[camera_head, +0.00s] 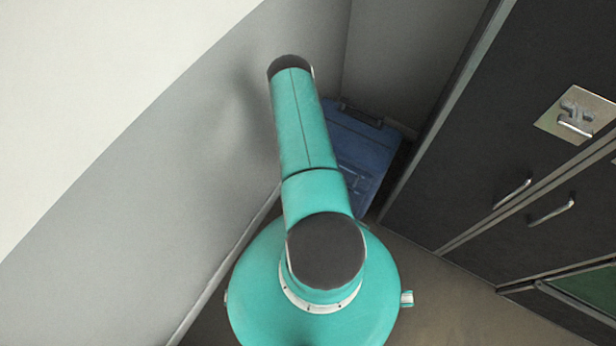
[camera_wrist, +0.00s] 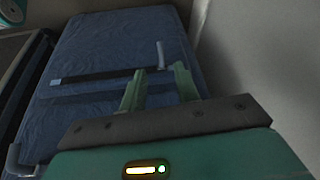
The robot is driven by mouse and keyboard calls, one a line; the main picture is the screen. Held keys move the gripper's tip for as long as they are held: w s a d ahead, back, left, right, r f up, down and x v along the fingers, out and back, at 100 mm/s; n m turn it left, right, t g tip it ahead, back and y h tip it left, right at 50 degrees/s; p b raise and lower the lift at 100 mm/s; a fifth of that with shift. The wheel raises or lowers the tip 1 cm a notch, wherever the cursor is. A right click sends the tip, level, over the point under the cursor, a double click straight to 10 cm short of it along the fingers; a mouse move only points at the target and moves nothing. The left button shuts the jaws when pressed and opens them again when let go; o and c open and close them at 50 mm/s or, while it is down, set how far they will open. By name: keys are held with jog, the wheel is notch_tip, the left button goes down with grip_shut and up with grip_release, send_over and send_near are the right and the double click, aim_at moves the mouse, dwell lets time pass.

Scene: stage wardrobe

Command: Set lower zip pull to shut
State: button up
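A blue case (camera_head: 362,150) stands in the corner behind my arm in the head view. In the wrist view the blue case (camera_wrist: 95,45) fills the left and middle, with a dark zip-like strip (camera_wrist: 100,74) across it. A pale grey upright pull (camera_wrist: 161,52) is at the strip's right end, just beyond my fingertips. A small light-blue piece (camera_wrist: 55,82) is at its left end. I cannot tell which is the lower zip pull. My gripper (camera_wrist: 159,70) is open, its two green fingers apart with nothing seen held; contact with the pull cannot be told.
A grey wall (camera_head: 150,190) runs along the left; the wall (camera_wrist: 250,60) is close on the right in the wrist view. A dark cabinet (camera_head: 460,150) with handles (camera_head: 551,212) and a latch plate (camera_head: 577,115) stands right. Bare floor (camera_head: 450,300) shows at the lower right.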

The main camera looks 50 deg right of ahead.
jog(key=x, duration=0.8)
grip_shut()
